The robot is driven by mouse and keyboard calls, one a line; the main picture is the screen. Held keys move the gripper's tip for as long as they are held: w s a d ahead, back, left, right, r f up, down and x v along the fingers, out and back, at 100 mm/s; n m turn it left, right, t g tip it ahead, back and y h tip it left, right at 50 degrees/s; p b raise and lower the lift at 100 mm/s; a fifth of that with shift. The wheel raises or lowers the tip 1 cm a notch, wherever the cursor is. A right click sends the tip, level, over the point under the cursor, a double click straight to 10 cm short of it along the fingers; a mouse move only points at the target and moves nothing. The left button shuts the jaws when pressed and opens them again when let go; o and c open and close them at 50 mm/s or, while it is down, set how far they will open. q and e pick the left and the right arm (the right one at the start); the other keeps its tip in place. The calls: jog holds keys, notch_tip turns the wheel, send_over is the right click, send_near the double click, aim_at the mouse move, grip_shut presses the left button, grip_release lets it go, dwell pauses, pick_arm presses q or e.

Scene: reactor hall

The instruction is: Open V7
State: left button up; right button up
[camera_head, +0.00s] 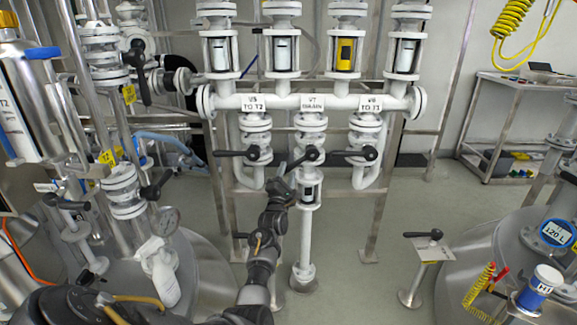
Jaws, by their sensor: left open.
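Valve V7 is the middle one of three white valves under a horizontal pipe, below the label "V7 DRAIN" (312,103). Its black lever handle (311,154) reaches from the valve's middle toward the lower left. My left gripper (284,176) is open at the lower left of this handle, close to the lever's outer end. I cannot tell whether the fingers touch the lever or stand around it. The gripper and the handle overlap in the picture. My right gripper is not in view.
Neighbouring valves have black levers pointing left, one left of V7 (236,154) and one right of it (351,154). Steel frame legs stand on both sides. A tank with a 120 L display (556,232) is at right.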

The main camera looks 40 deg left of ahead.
pick_arm(q)
jog(key=v, duration=0.6)
jog(key=shift+s, duration=0.3)
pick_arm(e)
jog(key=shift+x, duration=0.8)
pick_arm(q)
jog(key=shift+d+f, duration=0.1)
jog(key=shift+f, duration=0.05)
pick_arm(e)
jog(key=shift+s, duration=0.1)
